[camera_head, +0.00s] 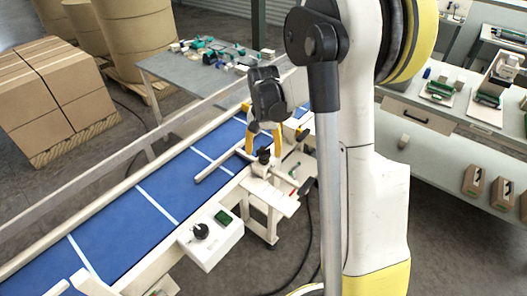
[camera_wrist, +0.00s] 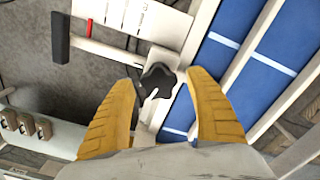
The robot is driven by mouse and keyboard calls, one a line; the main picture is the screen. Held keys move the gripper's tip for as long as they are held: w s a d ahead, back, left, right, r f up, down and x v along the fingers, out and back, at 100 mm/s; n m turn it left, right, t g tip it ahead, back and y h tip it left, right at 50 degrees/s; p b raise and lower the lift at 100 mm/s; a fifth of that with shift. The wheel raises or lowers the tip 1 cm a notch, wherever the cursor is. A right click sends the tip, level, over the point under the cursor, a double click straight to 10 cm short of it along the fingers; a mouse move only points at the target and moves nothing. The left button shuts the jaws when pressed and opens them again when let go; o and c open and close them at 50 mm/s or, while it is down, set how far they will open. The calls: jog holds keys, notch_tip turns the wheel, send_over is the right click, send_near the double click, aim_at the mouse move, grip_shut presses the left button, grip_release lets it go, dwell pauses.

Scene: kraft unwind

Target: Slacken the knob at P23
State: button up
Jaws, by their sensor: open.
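A black lobed knob (camera_wrist: 157,82) sits on a pale bracket at the side of the blue conveyor (camera_wrist: 243,92). In the wrist view it lies ahead of and between the two yellow fingers of my gripper (camera_wrist: 164,82). The fingers are spread wide apart and touch nothing that I can see. In the head view my gripper (camera_head: 264,142) points down over the conveyor's near edge, with the dark knob (camera_head: 264,155) just below and between its fingertips. I cannot read a P23 label in either view.
A control box (camera_head: 211,236) with a black dial hangs on the conveyor's near side. A pale guide bar (camera_head: 221,164) crosses the belt beside the knob. Cardboard boxes (camera_head: 50,95) stand far left.

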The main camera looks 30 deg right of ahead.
jog(key=c, duration=1.2)
jog(key=shift+n, duration=0.6)
jog(key=shift+s+n+b, duration=0.1)
jog(key=shift+n+b, duration=0.85)
jog(key=shift+n, duration=1.55)
jog(key=o, duration=1.2)
